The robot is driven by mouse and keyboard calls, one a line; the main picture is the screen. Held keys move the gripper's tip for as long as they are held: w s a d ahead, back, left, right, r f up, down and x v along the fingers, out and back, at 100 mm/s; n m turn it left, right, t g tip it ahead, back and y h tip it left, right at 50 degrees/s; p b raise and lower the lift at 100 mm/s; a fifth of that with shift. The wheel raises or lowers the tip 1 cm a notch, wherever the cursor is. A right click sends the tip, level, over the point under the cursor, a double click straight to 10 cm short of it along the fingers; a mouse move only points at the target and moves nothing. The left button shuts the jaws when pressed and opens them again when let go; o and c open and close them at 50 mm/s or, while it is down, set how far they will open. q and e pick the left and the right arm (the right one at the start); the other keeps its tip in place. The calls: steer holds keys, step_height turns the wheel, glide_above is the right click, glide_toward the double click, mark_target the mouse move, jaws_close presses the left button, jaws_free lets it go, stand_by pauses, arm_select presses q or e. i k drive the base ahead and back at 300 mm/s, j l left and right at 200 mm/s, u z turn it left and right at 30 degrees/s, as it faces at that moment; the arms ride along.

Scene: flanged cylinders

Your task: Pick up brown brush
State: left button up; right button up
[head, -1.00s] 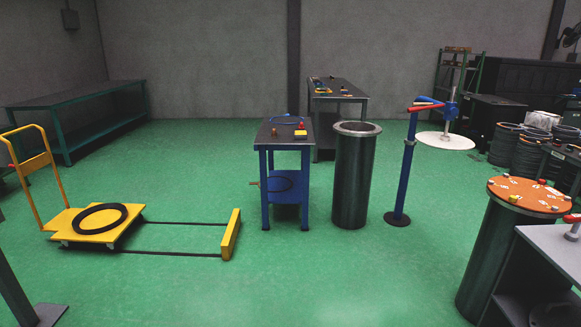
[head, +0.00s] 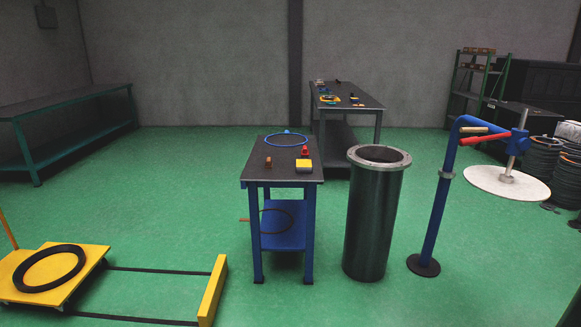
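A small brown block-like item (head: 268,162), which may be the brown brush, sits on the dark top of the blue table (head: 284,170). It is too small to make out bristles. On the same top are a red item (head: 305,150), a yellow block (head: 304,164) and a blue ring (head: 286,140). Neither of my grippers shows in the head view.
A dark flanged cylinder (head: 374,220) stands right of the blue table, then a blue post stand (head: 434,205) with a white disc (head: 507,184). A yellow cart (head: 85,262) is at lower left. A farther table (head: 360,97) stands behind. Green floor in front is clear.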

mark_target(268, 166)
steer(key=i+u, duration=0.1)
steer(key=i, duration=0.55)
steer(key=i+l+u, duration=0.1)
steer(key=i, duration=0.55)
steer(key=i+l+u, duration=0.15)
steer(key=i, duration=0.5)
steer(key=l, duration=0.1)
